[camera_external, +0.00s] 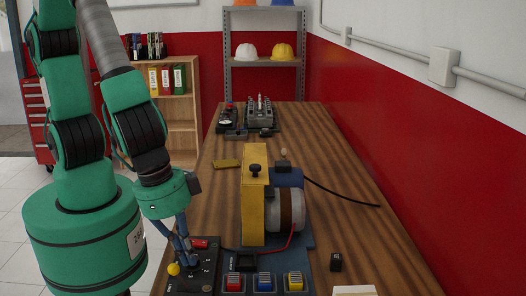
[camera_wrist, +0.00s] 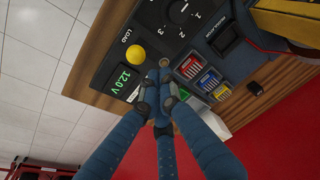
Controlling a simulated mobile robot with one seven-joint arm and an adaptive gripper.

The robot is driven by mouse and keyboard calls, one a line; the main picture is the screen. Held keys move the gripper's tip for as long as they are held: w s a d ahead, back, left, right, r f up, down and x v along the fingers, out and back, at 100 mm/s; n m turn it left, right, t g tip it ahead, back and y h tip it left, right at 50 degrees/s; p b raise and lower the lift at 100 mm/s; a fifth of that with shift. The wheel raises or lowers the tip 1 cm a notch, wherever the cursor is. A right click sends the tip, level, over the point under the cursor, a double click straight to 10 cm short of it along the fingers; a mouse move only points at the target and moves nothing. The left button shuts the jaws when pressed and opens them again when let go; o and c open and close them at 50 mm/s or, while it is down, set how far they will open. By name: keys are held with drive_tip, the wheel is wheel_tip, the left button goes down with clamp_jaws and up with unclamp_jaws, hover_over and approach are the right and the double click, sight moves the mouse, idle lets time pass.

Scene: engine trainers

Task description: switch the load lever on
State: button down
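The load lever shows as a yellow ball knob (camera_wrist: 135,53) beside the word LOAD on a black control panel (camera_wrist: 150,22) in the wrist view. In the external view the yellow knob (camera_external: 173,268) is at the left edge of the black panel (camera_external: 205,262), at the table's near left. The lever's stem is hidden under the ball. My gripper (camera_wrist: 162,78) has its blue fingertips together, with nothing seen between them. It points down at the panel, close beside the ball; I cannot tell whether they touch. My gripper (camera_external: 186,255) partly covers the panel in the external view.
A lit display (camera_wrist: 122,80) reads 12.0 V. A numbered dial (camera_wrist: 178,11) is on the panel. Red, blue and yellow blocks (camera_external: 264,282) and a yellow-and-grey motor unit (camera_external: 253,205) stand to the right. A red wall (camera_external: 400,150) borders the wooden table (camera_external: 340,210).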

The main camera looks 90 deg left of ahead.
drive_tip(key=shift+r, duration=0.25)
drive_tip(key=shift+r+p, duration=0.45)
drive_tip(key=shift+r, duration=0.15)
idle(0.3)
drive_tip(key=p+v, duration=0.3)
drive_tip(key=v, duration=0.8)
drive_tip(key=shift+d+r, duration=0.25)
drive_tip(key=shift+d, duration=0.05)
idle(0.5)
